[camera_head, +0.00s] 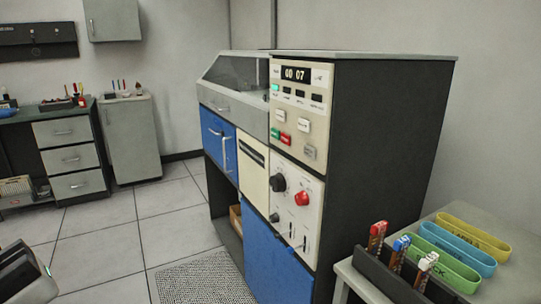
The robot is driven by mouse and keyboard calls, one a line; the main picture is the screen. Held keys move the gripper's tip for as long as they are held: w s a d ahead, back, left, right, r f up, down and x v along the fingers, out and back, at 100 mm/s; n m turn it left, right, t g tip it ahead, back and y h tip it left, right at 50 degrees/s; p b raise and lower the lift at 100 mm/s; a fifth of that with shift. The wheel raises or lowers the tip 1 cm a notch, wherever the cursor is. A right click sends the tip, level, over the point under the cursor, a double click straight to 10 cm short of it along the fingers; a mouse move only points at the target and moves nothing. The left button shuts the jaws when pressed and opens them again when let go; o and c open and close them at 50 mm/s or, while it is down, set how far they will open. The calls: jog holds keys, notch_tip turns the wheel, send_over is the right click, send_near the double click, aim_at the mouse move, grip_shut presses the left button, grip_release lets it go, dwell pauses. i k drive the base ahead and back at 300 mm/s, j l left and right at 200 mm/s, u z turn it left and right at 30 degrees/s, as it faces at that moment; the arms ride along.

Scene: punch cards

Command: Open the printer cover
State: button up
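The machine that fits the printer is a tall cabinet with dark side panels (385,160) and blue doors, in the middle of the head view. Its cover (235,75), a sloped dark see-through window in a grey frame, is at the upper left of the machine and looks shut. A small light handle (222,108) sits on the grey front edge below the window. The control panel (298,110) to the right has a display reading "00 07" and several buttons.
A side table (345,270) at the lower right holds a dark rack with marker-like items and yellow, blue and green trays. A grey-black object (20,275) is cut off at the lower left. Drawers (70,158) stand at the back left. Tiled floor (110,255) left of the machine is clear.

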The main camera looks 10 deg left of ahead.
aim_at(218, 89)
jog(key=i+j+u, duration=0.1)
jog(key=i+j, duration=0.3)
jog(key=i+j+u, duration=0.1)
jog(key=i+j, duration=0.25)
jog(key=i, duration=0.15)
jog(key=i+j+u, duration=0.1)
jog(key=i+j, duration=0.25)
jog(key=i+j+u, duration=0.1)
jog(key=i+j, duration=0.2)
jog(key=i, duration=0.25)
jog(key=i+j+u, duration=0.1)
jog(key=i+j, duration=0.15)
jog(key=i, duration=0.25)
